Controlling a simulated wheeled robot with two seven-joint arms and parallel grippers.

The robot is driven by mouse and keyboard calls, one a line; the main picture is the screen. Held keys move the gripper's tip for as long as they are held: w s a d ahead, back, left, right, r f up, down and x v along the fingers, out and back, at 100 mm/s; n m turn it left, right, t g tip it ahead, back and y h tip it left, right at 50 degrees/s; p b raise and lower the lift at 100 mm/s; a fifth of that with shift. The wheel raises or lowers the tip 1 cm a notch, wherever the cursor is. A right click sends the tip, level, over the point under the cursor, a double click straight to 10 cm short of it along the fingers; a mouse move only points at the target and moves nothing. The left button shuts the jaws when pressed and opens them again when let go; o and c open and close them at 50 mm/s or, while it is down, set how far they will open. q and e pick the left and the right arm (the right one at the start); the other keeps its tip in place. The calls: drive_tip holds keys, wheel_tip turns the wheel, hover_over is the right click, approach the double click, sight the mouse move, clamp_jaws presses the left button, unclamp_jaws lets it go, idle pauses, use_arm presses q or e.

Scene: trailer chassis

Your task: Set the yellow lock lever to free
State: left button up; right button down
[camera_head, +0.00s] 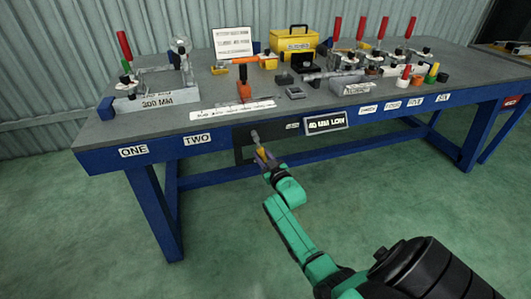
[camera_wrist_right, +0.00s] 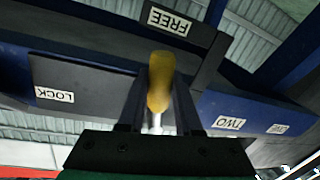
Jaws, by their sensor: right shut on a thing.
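The yellow lock lever shows in the right wrist view as a rounded yellow grip (camera_wrist_right: 160,80) on a thin bright shaft. It lies between the two dark fingers of my right gripper (camera_wrist_right: 160,100), which is shut on it. In the head view my right gripper (camera_head: 265,158) is at the dark panel (camera_head: 242,153) on the bench front, hiding most of the lever. In the right wrist view a FREE label (camera_wrist_right: 170,21) is above the grip and a LOCK label (camera_wrist_right: 55,94) is to the left. I cannot tell which position the lever is set to. My left gripper is not in view.
The blue bench (camera_head: 110,160) carries clamps with red handles, a yellow toolbox (camera_head: 292,42) and several small parts. Labels ONE and TWO are at the left. The green floor in front is clear apart from my arm.

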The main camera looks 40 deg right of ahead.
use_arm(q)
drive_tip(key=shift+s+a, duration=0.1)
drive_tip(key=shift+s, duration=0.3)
use_arm(e)
drive_tip(key=shift+w+a+f+m, duration=0.1)
drive_tip(key=shift+a+m, duration=0.2)
drive_tip(key=shift+m, duration=0.1)
drive_tip(key=c, duration=0.6)
unclamp_jaws()
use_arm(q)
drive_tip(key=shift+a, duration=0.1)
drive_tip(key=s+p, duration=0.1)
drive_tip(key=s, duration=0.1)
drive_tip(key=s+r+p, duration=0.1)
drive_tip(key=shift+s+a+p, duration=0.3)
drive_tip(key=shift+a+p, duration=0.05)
use_arm(e)
drive_tip(key=s+a, duration=0.2)
drive_tip(key=s, duration=1.2)
drive_tip(key=shift+s+a+r, duration=0.15)
drive_tip(key=shift+a+r, duration=0.05)
drive_tip(key=shift+a, duration=0.1)
